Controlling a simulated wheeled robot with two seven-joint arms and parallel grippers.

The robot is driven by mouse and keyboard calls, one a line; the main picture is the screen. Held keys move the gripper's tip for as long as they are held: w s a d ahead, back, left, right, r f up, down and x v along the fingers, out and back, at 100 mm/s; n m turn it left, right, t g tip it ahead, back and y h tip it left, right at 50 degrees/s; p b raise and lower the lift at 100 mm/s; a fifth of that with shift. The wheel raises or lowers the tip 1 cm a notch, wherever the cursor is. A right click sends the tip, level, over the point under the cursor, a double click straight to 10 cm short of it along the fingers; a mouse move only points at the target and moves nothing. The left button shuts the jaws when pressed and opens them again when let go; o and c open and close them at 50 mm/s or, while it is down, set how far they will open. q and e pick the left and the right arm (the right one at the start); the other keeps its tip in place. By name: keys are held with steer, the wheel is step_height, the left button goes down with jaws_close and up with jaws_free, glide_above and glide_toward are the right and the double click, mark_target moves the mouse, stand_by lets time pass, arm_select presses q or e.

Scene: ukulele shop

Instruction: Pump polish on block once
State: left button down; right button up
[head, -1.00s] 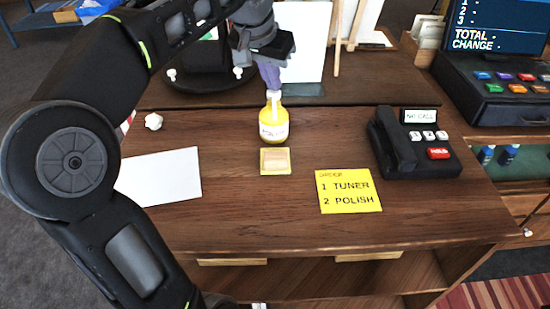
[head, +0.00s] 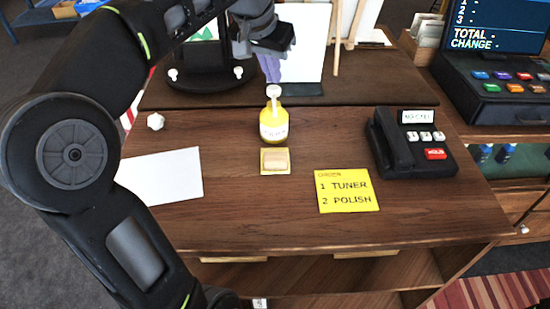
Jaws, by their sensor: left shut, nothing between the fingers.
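The yellow polish bottle (head: 273,128) with a white pump head stands upright on the wooden counter. The pale block (head: 275,159) lies on a small yellow base just in front of the bottle. My left gripper (head: 270,70) is above and slightly behind the bottle, with its purple fingers closed together and empty. The fingertips are close to the pump head, and a small gap appears between them. I cannot tell whether polish is on the block. My right gripper is not in view.
A yellow note (head: 346,191) reading tuner and polish, a white sheet (head: 165,176) and a black telephone (head: 411,145) lie on the counter. A cash register (head: 500,85) stands at the right. The counter front is clear.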

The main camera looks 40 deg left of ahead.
arm_select(q)
step_height(320, 180, up, 4)
steer(key=p, duration=0.3)
steer(key=shift+p, duration=0.35)
steer(key=shift+r, duration=1)
